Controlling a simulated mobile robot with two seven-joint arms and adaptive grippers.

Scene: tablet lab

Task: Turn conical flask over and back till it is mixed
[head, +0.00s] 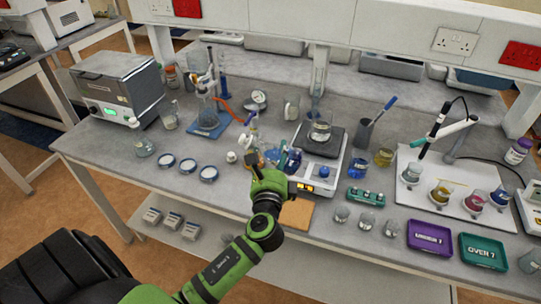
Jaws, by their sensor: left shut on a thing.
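My left gripper (264,160) reaches in over the front of the bench, left of the balance. My right gripper is not in view.
A balance (306,175) with a glass beaker (320,131) on its pan stands just right of the gripper. A cork-coloured mat (296,214) lies at the front edge. Petri dishes (188,165) lie left. Purple (430,236) and green (483,251) trays are at right.

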